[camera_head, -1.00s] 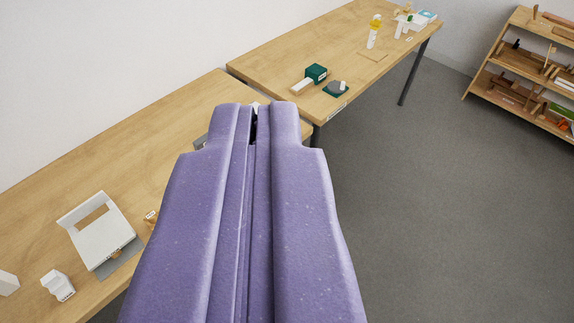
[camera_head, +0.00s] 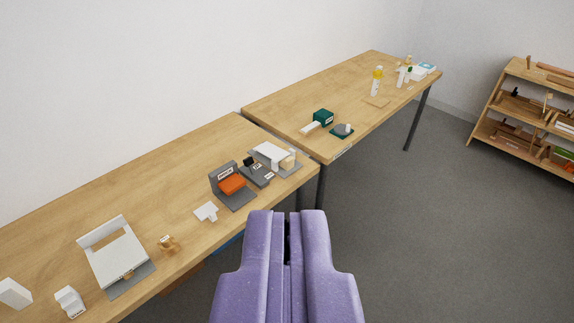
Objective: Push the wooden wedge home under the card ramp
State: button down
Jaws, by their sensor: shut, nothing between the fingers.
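My gripper (camera_head: 288,214) is shut and empty, at the lower middle, over the floor in front of the near table's edge. A white sloped piece (camera_head: 270,153) on a grey base, with a pale wooden block (camera_head: 288,163) at its right, stands near the near table's far end. A larger white folded piece (camera_head: 115,252) on a grey plate, with a small wooden piece (camera_head: 127,275) at its front edge, stands at the left. I cannot tell which is the card ramp with its wedge. My gripper is apart from both.
The near table (camera_head: 60,230) also holds an orange block on a dark stand (camera_head: 232,184), a white T-shaped piece (camera_head: 206,211), a small wooden piece (camera_head: 168,244) and white blocks (camera_head: 69,300). A far table (camera_head: 350,90) and shelf (camera_head: 530,115) stand beyond. Grey floor is clear at right.

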aim_at(287, 163)
jog(key=i+j, duration=0.1)
jog(key=i, duration=0.4)
jog(key=i+j+z, duration=0.1)
jog(key=i, duration=0.45)
jog(key=i+j+z, duration=0.1)
jog(key=i, duration=0.4)
jog(key=i+j, duration=0.2)
jog(key=i, duration=0.3)
jog(key=i+j+z, duration=0.1)
jog(key=i, duration=0.4)
jog(key=j, duration=0.1)
